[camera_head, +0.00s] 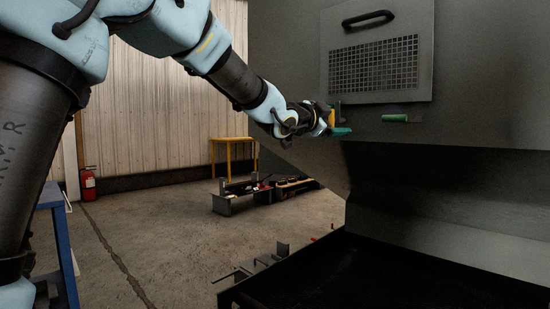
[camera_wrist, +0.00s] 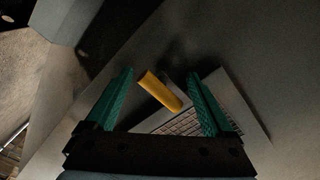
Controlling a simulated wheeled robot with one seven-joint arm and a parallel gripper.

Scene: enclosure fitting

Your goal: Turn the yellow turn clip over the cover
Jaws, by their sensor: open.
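The yellow turn clip (camera_wrist: 160,92) shows in the wrist view between the two teal fingers of my gripper (camera_wrist: 160,74), with gaps on both sides. My gripper is open around or just in front of it; the depth between them is hard to tell. In the head view the yellow clip (camera_head: 332,118) looks upright near the cover's lower left corner, partly hidden by my gripper (camera_head: 338,127). The cover (camera_head: 343,82) is a grey panel with a mesh grille and black handle, lying against the enclosure wall. In the wrist view the cover (camera_wrist: 241,102) is partly hidden by my right finger.
A green clip (camera_head: 394,118) lies level just below the cover's lower edge. A dark tray-like surface (camera_head: 370,275) stands below the enclosure (camera_head: 480,100). A yellow stand (camera_head: 232,141), a low bench with parts (camera_head: 224,205) and a fire extinguisher (camera_head: 88,184) stand farther off.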

